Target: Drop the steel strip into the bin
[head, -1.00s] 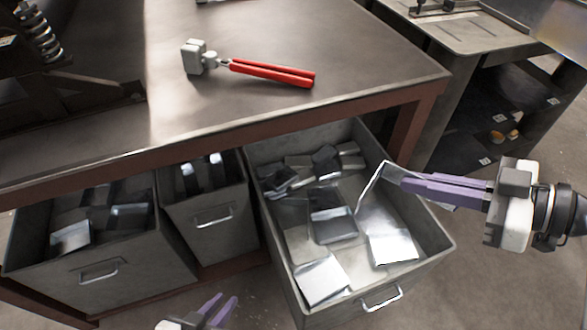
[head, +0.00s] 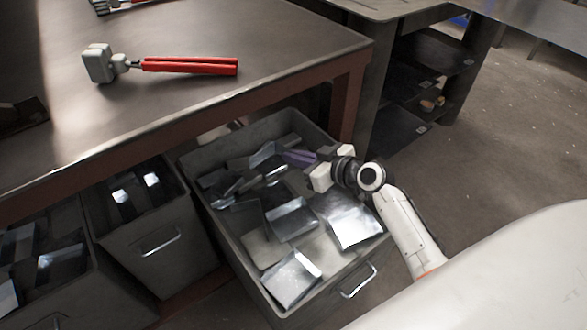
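My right gripper (head: 288,157) reaches in from the right, low inside the rightmost, pulled-out bin (head: 237,281), near its back wall. Its purple fingers are small and partly hidden among metal pieces. A bent, shiny steel strip (head: 265,154) is at the fingertips, inside the bin's walls. Whether the fingers still grip it or are apart from it cannot be made out. My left gripper is out of view.
The bin holds several loose bent metal pieces (head: 291,219). Two more bins with scraps stand to the left, one of them (head: 165,262) right beside it. A red-handled tool (head: 190,66) lies on the workbench (head: 240,30). Open floor is at the right.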

